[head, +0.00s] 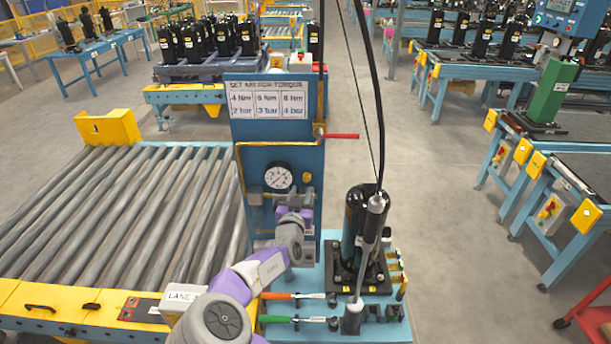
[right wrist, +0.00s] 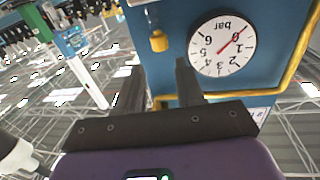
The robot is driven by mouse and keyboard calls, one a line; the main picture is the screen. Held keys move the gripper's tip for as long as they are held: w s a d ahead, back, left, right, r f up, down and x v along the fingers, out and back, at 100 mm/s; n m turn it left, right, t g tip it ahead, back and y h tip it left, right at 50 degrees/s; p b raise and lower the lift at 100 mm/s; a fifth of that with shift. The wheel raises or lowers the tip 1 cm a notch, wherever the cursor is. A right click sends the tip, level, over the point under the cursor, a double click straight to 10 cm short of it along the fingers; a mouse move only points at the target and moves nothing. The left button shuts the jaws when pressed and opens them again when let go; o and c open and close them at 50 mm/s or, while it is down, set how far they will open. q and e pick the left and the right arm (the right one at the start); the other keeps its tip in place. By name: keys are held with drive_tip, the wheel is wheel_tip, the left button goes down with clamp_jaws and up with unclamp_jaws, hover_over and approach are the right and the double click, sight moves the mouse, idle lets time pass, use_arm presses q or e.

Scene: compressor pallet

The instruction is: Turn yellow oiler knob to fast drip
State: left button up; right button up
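The yellow oiler knob (right wrist: 158,41) shows in the right wrist view, below a small silver fitting against the blue panel (right wrist: 170,20); this view is upside down. My right gripper (head: 297,207) is in front of the blue panel, just below the gauge. In the right wrist view its two dark fingers (right wrist: 157,66) are apart with nothing held, and the knob lies ahead, between their lines and apart from them. My left gripper is not in view.
A yellow pipe (head: 239,165) edges the panel and a red lever (head: 340,136) sticks out right. A black compressor (head: 362,225) and tool handles (head: 292,296) are at lower right. A roller conveyor (head: 120,215) lies left.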

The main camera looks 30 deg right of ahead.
sight(306, 177)
drive_tip(key=x, duration=0.7)
drive_tip(key=shift+w+d+r, duration=0.1)
drive_tip(key=shift+w+d, duration=0.05)
drive_tip(key=shift+w, duration=0.05)
clamp_jaws()
